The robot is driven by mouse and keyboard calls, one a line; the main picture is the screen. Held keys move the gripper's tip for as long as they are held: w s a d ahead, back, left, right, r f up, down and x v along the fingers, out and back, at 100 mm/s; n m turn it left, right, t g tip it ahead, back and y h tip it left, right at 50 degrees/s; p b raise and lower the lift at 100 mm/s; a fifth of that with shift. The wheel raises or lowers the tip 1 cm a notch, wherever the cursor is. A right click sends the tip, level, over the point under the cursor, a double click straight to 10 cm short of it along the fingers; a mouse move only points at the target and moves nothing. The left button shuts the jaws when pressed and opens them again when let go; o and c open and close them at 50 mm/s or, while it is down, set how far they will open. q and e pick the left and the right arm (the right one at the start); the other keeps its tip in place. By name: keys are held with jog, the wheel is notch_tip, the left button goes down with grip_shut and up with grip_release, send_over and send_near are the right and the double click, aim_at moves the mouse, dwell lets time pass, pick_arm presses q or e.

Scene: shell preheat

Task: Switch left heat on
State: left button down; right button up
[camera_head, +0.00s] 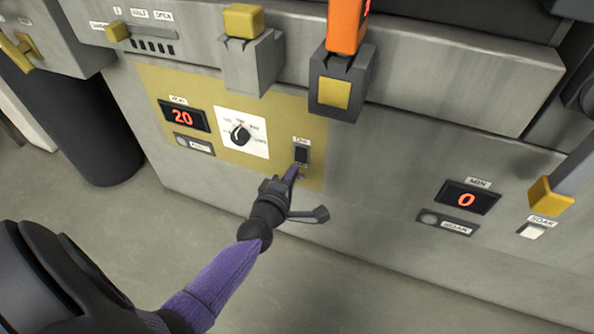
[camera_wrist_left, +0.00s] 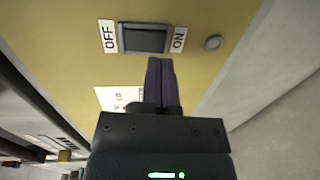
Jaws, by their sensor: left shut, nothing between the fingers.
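The dark rocker switch (camera_head: 302,154) sits at the right of the yellow panel (camera_head: 316,120) on the grey machine front. In the left wrist view the switch (camera_wrist_left: 144,40) lies between an OFF label (camera_wrist_left: 108,36) and an ON label (camera_wrist_left: 179,38). My left gripper (camera_head: 294,171) is shut and empty, its purple fingertips just at the switch. In the left wrist view the fingertips (camera_wrist_left: 159,62) are near the ON half; I cannot tell whether they touch. The small round grey lamp (camera_wrist_left: 213,43) beside ON looks unlit. My right gripper is not in view.
The yellow panel also holds a display (camera_head: 184,116) reading 20 and a black dial (camera_head: 240,134). A display (camera_head: 467,199) at the right reads 0. An orange handle (camera_head: 346,25) and a yellow-topped block (camera_head: 244,22) stick out above the panel. Floor lies open below.

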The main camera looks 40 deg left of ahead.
aim_at(301, 155)
pick_arm(q)
jog(key=shift+b+x, duration=0.35)
jog(key=shift+x, duration=0.75)
jog(key=shift+w+a, duration=0.1)
jog(key=shift+w, duration=0.15)
